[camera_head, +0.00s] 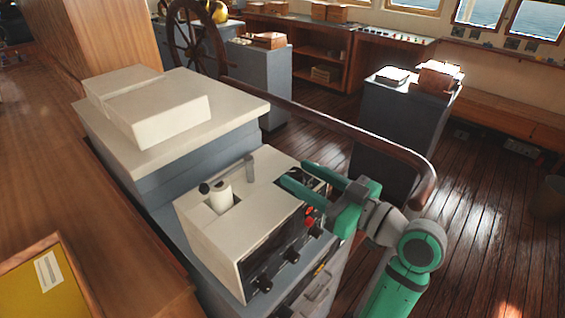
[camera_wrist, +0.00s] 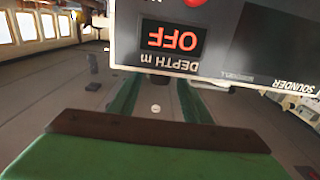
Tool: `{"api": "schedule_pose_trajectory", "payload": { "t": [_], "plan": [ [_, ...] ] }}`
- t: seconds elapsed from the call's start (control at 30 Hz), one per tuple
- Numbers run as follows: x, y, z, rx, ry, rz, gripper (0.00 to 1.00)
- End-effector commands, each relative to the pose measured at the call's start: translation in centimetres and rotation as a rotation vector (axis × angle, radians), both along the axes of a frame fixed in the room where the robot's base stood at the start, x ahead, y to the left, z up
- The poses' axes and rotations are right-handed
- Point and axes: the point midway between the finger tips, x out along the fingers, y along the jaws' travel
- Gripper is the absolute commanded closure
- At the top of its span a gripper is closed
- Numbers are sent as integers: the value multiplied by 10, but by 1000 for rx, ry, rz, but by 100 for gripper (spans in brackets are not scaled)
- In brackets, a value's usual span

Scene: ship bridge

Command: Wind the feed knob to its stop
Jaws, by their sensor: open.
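A beige sounder box (camera_head: 225,230) stands on the grey console, with a white paper roll (camera_head: 221,196) set in its top. A small black knob (camera_head: 204,188) sits beside the roll. My green gripper (camera_head: 297,175) is open and empty by the right end of the box, apart from the roll. In the wrist view my gripper (camera_wrist: 157,98) has its fingers spread below the dark sounder panel (camera_wrist: 225,45), which shows upside down and reads OFF.
A grey lever (camera_head: 250,166) stands on the box top behind the roll. A raised worktop (camera_head: 240,103) with white boxes lies behind. A wooden handrail (camera_head: 340,128) curves past on the right. Open plank floor (camera_head: 470,200) lies to the right.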

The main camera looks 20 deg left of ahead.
Motion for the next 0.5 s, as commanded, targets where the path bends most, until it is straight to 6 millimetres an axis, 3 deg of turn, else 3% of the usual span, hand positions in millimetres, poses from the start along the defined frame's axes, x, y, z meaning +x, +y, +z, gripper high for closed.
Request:
{"api": "schedule_pose_trajectory", "payload": {
  "t": [0.2, 0.5],
  "plan": [
    [13, 35, 0, -1, 0, 0, 56],
    [21, 58, 0, 0, 0, -1, 56]
  ]
}}
